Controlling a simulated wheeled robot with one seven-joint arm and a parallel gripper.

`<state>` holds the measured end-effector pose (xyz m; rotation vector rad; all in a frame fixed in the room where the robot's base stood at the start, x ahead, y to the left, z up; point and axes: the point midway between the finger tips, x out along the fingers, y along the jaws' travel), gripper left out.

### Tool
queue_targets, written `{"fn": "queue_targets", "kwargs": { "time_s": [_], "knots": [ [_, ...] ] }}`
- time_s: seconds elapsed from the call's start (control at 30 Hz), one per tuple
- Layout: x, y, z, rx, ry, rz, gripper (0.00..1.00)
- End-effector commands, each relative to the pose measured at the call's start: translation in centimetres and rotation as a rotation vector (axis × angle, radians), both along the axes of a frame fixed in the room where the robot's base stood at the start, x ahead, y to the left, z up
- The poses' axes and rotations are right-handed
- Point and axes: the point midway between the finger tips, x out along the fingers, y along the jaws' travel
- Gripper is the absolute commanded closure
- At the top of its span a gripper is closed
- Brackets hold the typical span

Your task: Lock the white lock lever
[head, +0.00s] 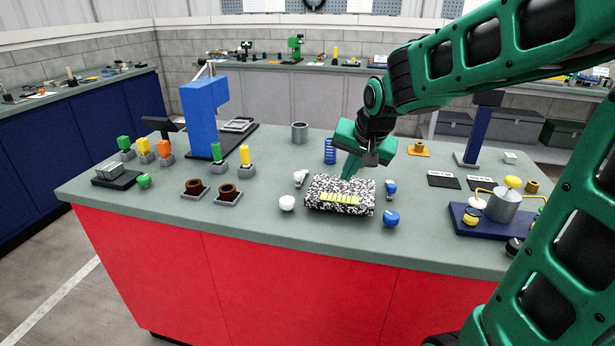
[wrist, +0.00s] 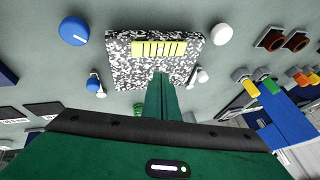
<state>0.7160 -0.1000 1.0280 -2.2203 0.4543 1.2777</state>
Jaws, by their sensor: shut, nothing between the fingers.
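A black-and-white speckled block (head: 322,189) with a yellow-green ribbed strip (head: 340,198) lies on the grey-green bench; it also shows in the wrist view (wrist: 120,70). The small white lock lever (head: 300,178) stands beside the block's back left side in the head view. In the wrist view the white lever (wrist: 200,76) is right of the block. My gripper (head: 349,178) is shut and empty, pointing down at the block's back edge, right of the white lever. In the wrist view its fingertips (wrist: 161,76) overlap the block's edge, apart from the lever; contact with the block cannot be told.
A white knob (head: 287,203), a blue knob (head: 391,219) and a blue lever (head: 391,187) flank the block. A blue spring-like coil (head: 330,151) stands behind it. A blue stand (head: 200,118) and coloured pegs are left; a metal pot (head: 503,204) is right. The front bench edge is clear.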

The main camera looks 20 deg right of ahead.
Motion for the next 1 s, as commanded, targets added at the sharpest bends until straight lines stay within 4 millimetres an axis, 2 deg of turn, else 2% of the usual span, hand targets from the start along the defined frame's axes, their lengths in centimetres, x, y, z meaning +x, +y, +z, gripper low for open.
{"fn": "queue_targets", "kwargs": {
  "time_s": [0.03,0.1,0.23,0.37,0.73,1.0],
  "knots": [
    [1.8,1.2,0.3,0.023,-0.031,0.003,1.0],
    [3.7,2.8,0.7,0.056,-0.07,0.002,1.0],
    [5.7,4.5,1.2,0.095,-0.111,0.001,1.0],
    [6.3,5.0,1.4,0.108,-0.124,-0.001,1.0],
    [6.4,4.9,1.1,0.107,-0.122,0.0,1.0],
    [8.4,5.2,-1.7,0.108,-0.119,0.0,1.0]
  ]
}}
